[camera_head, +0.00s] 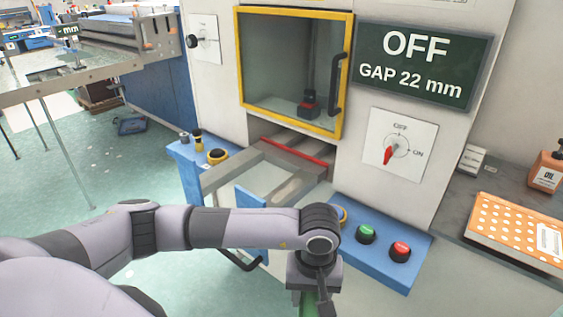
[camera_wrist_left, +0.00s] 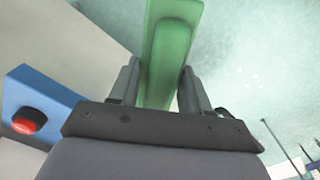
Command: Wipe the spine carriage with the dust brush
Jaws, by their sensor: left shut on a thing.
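My left gripper (camera_head: 314,284) is at the bottom of the head view, in front of the machine and below the blue button panel. It is shut on a green bar-like thing (camera_wrist_left: 168,45), which looks like the handle of the dust brush. Its bristles are not visible. In the left wrist view the green handle runs up between the two dark fingers. A grey metal frame with a red strip (camera_head: 298,151) sticks out below the yellow-framed window; it may be the spine carriage, but I cannot tell for sure. My right gripper is not in view.
The display (camera_head: 423,66) reads OFF, GAP 22 mm. Green (camera_head: 365,233) and red (camera_head: 400,251) buttons sit on the blue panel. A dotted orange box (camera_head: 515,235) and an oil bottle (camera_head: 545,172) stand at right.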

